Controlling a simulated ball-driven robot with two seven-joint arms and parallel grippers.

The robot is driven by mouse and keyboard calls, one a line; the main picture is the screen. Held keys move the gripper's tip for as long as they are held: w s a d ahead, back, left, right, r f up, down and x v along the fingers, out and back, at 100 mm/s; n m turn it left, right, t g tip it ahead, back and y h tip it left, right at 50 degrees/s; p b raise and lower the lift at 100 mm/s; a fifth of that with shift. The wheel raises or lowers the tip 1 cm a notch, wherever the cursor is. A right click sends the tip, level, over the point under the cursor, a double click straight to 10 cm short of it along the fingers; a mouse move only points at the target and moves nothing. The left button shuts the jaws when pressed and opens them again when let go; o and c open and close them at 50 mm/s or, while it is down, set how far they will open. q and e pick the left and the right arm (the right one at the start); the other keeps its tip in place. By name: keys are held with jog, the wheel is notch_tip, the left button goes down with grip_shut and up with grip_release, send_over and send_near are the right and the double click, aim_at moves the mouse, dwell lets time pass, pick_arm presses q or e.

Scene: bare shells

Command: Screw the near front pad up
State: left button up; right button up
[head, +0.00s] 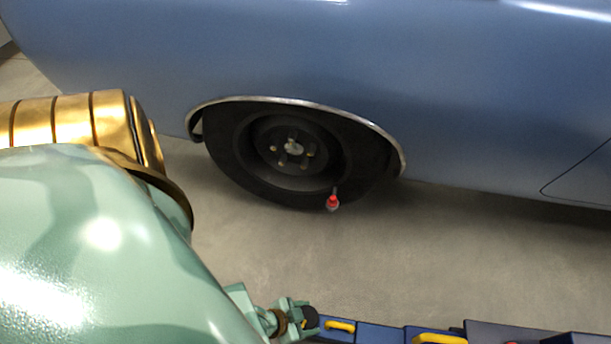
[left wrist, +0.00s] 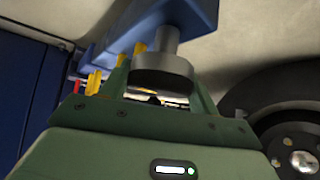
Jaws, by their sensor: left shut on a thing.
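The pad is a round grey disc on a short stem (left wrist: 165,72), attached to a blue lift arm (left wrist: 180,18) in the left wrist view. My left gripper (left wrist: 163,92) is shut on the pad, with a green finger on each side of its rim. In the head view my left gripper (head: 300,319) is at the bottom, at the left end of the blue arm (head: 378,334). A dark round part shows at its fingers there, too small to tell how high it is screwed. My right gripper is in neither view.
A blue car (head: 420,90) stands above, with a dark wheel (head: 240,165) inside its arch. A small red-tipped thing (head: 332,203) shows at the wheel's lower edge. Yellow handles (head: 340,326) sit along the blue arm. The grey floor (head: 430,250) between is clear.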

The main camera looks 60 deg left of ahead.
pick_arm(q)
jog(key=shift+s+f+n+y, duration=0.1)
jog(key=shift+s+n+y, duration=0.05)
jog(key=shift+n+y, duration=0.95)
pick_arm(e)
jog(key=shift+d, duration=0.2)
pick_arm(q)
jog(key=shift+n, duration=0.3)
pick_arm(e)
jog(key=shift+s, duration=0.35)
pick_arm(q)
jog(key=o, duration=1)
jog(key=shift+w, duration=0.2)
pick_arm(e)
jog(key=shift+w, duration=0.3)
